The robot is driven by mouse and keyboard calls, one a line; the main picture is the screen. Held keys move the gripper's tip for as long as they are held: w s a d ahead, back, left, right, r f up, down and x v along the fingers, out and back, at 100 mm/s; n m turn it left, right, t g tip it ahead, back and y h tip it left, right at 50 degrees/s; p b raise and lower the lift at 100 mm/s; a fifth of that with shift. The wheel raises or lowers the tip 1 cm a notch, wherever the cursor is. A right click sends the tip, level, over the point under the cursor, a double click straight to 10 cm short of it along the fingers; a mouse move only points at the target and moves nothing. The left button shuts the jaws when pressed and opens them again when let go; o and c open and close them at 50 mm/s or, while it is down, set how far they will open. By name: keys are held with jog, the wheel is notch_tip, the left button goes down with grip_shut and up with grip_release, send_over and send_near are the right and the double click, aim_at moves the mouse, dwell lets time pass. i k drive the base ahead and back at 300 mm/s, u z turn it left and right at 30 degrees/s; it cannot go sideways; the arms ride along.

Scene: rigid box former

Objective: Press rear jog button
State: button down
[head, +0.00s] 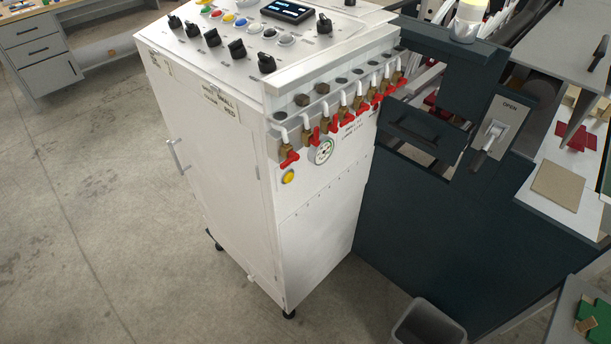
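A round yellow button (288,176) sits on the side face of the white control cabinet (312,235), below the leftmost red-handled valve (288,157) and left of a pressure gauge (322,151). I see no label that names it as the rear jog button. More coloured buttons, including a yellow one (228,17) and a blue one (240,23), sit on the cabinet's top panel with black knobs (237,49) and a lit screen (287,11). My gripper is not in view.
A dark machine body (430,245) adjoins the cabinet's right side and carries a lever switch marked OPEN (493,133). A grey bin (428,325) stands at the bottom. A drawer workbench (38,50) is at the far left. Concrete floor (100,210) left of the cabinet is clear.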

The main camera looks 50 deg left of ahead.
aim_at(289, 177)
jog(key=z, duration=0.05)
jog(key=k, duration=1.35)
jog(key=u, duration=2)
jog(key=i, duration=0.8)
